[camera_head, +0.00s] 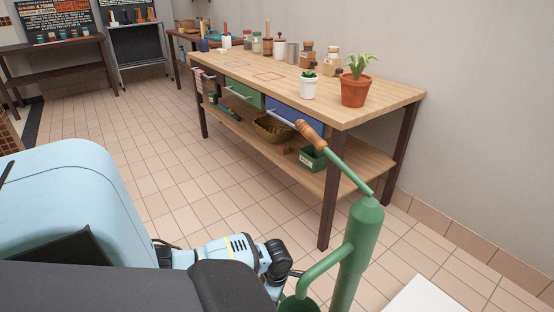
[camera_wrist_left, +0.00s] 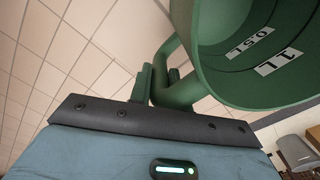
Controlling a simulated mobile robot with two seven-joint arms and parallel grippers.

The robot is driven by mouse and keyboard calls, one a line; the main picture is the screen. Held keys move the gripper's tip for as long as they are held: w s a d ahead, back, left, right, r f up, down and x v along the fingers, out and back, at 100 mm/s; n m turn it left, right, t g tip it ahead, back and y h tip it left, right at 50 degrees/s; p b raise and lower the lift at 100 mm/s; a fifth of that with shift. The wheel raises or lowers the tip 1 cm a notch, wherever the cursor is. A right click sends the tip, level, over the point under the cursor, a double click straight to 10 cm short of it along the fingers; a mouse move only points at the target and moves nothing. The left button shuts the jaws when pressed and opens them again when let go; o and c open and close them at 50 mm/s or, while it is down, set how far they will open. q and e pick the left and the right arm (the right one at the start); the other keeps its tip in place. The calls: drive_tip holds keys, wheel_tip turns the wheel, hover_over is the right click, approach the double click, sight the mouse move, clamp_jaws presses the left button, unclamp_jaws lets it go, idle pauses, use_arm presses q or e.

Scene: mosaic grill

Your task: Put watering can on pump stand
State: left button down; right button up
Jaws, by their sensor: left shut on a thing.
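The green watering can (camera_wrist_left: 240,60) fills the upper right of the left wrist view, its inside showing with 0.5L and 1L marks. Its rim also shows in the head view (camera_head: 298,304), cut by the bottom edge, just below the pump's spout. My left gripper (camera_wrist_left: 155,85) is shut on the can's handle. In the head view its arm reaches in from the left, and the fingers are mostly hidden. The green pump (camera_head: 363,235) stands upright with a wooden-tipped lever (camera_head: 312,134) pointing up left. The pump's base and stand are below the picture. My right gripper is not in view.
A wooden workbench (camera_head: 400,97) stands behind the pump, with jars, a small white pot (camera_head: 309,88) and a potted plant (camera_head: 354,90) on top. A white surface (camera_head: 422,298) lies at the bottom right. Tiled floor (camera_head: 160,140) is open left of the bench.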

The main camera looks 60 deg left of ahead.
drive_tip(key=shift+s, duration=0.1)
use_arm(q)
drive_tip(key=c, duration=1.3)
unclamp_jaws()
drive_tip(key=shift+f, duration=0.1)
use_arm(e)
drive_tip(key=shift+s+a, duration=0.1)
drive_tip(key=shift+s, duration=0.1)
use_arm(q)
wheel_tip(320, 180, up, 11)
drive_tip(key=p, duration=0.4)
drive_tip(key=shift+r+p, duration=0.2)
drive_tip(key=shift+p, duration=0.1)
drive_tip(key=shift+r, duration=0.4)
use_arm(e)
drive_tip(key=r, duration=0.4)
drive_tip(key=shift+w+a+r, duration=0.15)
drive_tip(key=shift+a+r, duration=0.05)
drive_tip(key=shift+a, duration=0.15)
